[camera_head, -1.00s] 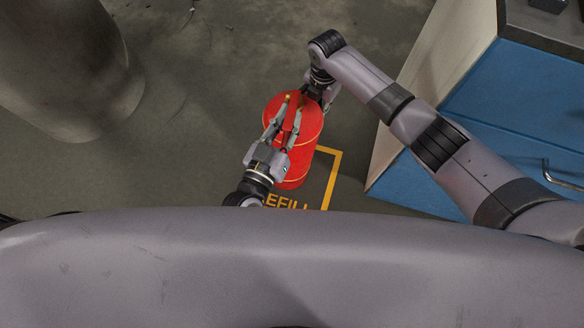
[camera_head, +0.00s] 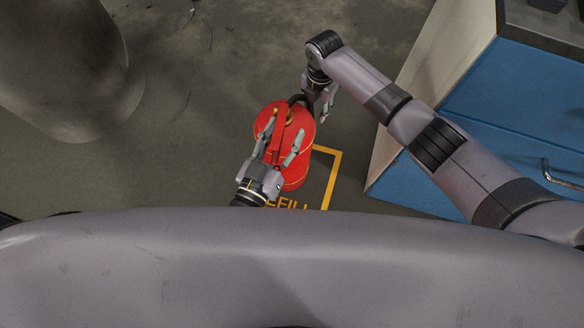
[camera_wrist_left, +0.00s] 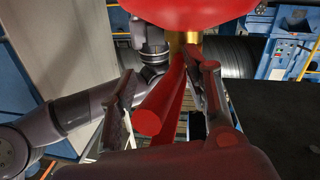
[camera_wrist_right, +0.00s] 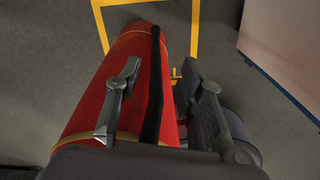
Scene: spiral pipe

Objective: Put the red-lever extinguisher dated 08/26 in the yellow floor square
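The red extinguisher (camera_head: 297,172) looks upright in the head view, with its base by the yellow floor square (camera_head: 334,178). In the right wrist view its red body (camera_wrist_right: 92,97) runs down between the yellow lines; whether its base rests on the floor I cannot tell. My left gripper (camera_head: 286,127) is open, with its fingers apart on both sides of the red lever (camera_wrist_left: 150,120). My right gripper (camera_head: 317,116) is open beside the extinguisher's upper right side; the black hose (camera_wrist_right: 153,90) shows between its fingers in the right wrist view. No date is readable.
A blue cabinet (camera_head: 515,100) with a pale side stands right of the square. A thick grey column (camera_head: 70,70) is at the upper left. Floor between column and extinguisher is clear. The word on the floor (camera_head: 290,205) is partly hidden by my body.

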